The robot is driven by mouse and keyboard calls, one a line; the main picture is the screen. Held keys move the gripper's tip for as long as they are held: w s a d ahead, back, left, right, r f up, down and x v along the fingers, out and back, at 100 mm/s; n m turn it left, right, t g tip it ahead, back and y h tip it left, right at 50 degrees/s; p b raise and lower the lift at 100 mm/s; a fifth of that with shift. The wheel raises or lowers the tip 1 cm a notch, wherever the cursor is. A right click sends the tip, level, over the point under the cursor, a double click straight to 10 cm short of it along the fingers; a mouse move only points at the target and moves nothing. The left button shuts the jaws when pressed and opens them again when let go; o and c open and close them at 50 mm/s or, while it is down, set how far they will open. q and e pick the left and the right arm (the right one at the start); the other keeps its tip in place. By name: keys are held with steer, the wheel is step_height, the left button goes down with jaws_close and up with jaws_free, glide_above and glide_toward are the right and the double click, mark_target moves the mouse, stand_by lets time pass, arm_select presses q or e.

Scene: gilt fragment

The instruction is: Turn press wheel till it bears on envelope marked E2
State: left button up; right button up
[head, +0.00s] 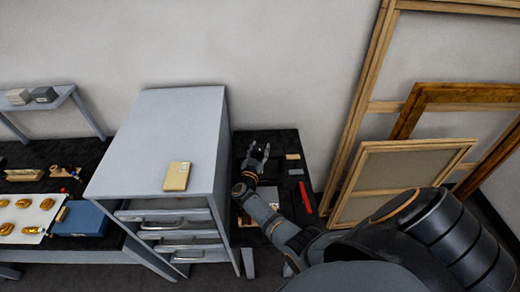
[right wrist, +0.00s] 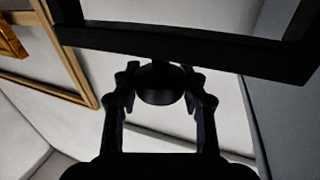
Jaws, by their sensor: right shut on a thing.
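My right gripper (head: 258,156) is over the black-topped table between the grey cabinet and the wooden frames. In the right wrist view my right gripper (right wrist: 160,84) has its two fingers on either side of a dark rounded part, which looks like the press wheel (right wrist: 160,95), and is shut on it. A thick black bar, likely the press frame (right wrist: 190,42), crosses above it. The press is hard to make out in the head view, behind my arm and dark on dark. No envelope marked E2 can be read. My left gripper is not in view.
A yellow block (head: 177,176) lies on the grey cabinet (head: 150,130), left of my arm. A red bar (head: 305,197) and a small tan piece (head: 293,156) lie on the black table right of my gripper. Wooden frames (head: 400,160) lean on the right.

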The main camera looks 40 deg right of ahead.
mark_target(258, 154)
steer(key=o, duration=0.9)
steer(key=shift+s+a+f, duration=0.15)
steer(key=shift+s+f, duration=0.05)
steer(key=shift+f, duration=0.15)
steer(key=shift+o, duration=1.4)
steer(key=shift+r, duration=0.25)
steer(key=v, duration=0.7)
steer(key=shift+s+a, duration=0.2)
steer(key=shift+w+d, duration=0.1)
